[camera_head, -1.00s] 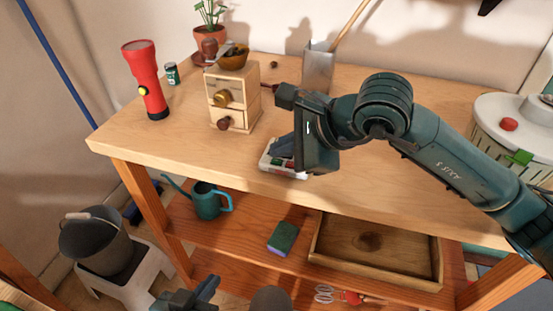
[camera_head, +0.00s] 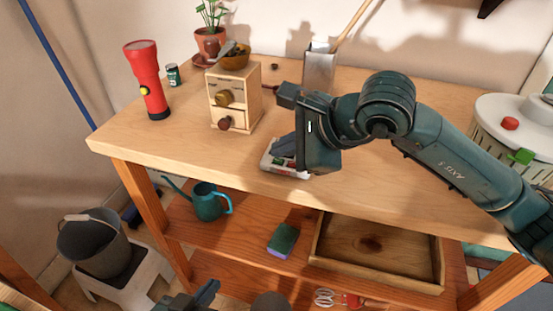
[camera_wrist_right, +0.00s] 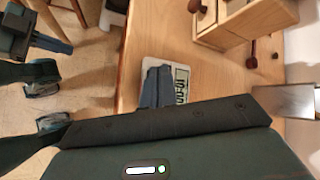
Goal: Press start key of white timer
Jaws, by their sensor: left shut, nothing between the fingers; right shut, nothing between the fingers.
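I cannot tell whether the fingertips touch a key. My left gripper (camera_head: 210,289) is shut and empty, low in front of the bench.
A small wooden drawer box (camera_head: 235,97), a red flashlight (camera_head: 148,80) and a metal container (camera_head: 319,68) stand behind the timer. A white-and-green appliance (camera_head: 505,125) is at the right. The lower shelf holds a watering can (camera_head: 207,201), sponge (camera_head: 283,239) and tray (camera_head: 375,246).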

